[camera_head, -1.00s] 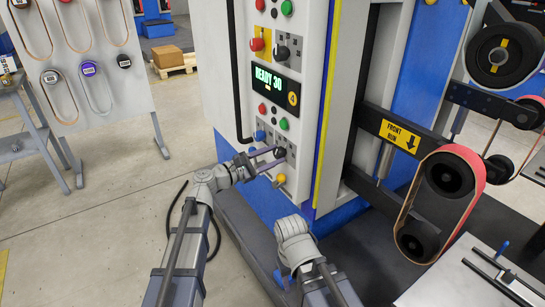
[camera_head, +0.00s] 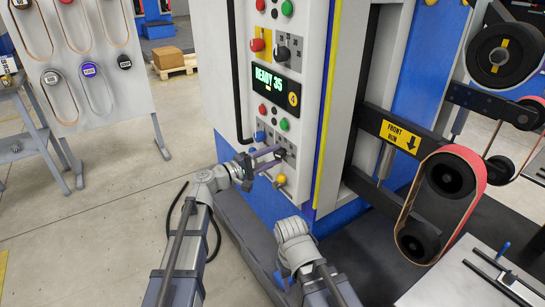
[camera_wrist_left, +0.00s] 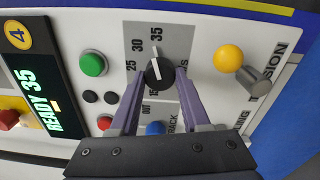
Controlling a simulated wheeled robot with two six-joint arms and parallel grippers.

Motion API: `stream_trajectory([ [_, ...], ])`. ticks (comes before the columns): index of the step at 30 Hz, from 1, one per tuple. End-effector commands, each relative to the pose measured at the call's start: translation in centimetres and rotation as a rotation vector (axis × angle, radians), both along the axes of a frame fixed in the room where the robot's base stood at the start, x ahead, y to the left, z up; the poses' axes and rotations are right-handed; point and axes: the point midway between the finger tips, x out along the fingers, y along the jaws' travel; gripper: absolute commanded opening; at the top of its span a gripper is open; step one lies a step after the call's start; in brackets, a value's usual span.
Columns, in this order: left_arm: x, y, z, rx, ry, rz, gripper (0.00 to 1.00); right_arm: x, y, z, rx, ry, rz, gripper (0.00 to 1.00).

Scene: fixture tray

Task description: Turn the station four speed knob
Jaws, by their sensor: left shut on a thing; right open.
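The dark round speed knob (camera_wrist_left: 160,72) with a white pointer line sits on a grey scale plate marked 25, 30 and 35 in the left wrist view. In the head view the knob (camera_head: 281,153) is small and partly hidden. My left gripper (camera_head: 277,157) is shut on it, one purple-grey finger on each side. The station's display (camera_head: 264,84) reads READY 35, beside a yellow disc (camera_head: 293,99) marked 4. My right gripper (camera_head: 284,277) is low in front of the machine base, empty; its fingers are hard to make out.
A yellow ball-ended lever (camera_wrist_left: 228,58) stands close beside the knob. Green (camera_wrist_left: 93,64), red (camera_wrist_left: 104,123) and blue (camera_wrist_left: 155,128) buttons are near the fingers. A sanding belt (camera_head: 450,195) is at the right. Open floor lies left of the machine.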

Motion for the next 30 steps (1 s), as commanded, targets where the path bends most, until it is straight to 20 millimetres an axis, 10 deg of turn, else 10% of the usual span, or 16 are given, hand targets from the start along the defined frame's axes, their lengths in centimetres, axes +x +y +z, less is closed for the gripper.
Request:
stream_trajectory([
  [27, -0.1, -0.01, -0.07, 0.089, -0.128, -0.002, 0.0, 0.0, 0.0, -0.03, 0.0, 0.0, 0.0, 0.5],
  [28, -0.1, -0.01, -0.07, 0.089, -0.128, -0.002, 0.5, 0.0, 0.0, -0.03, 0.0, 0.0, 0.0, 0.5],
  [30, -0.09, -0.01, -0.05, 0.087, -0.128, -0.001, 0.58, 0.0, 0.0, -0.03, 0.0, 0.0, 0.0, 0.5],
])
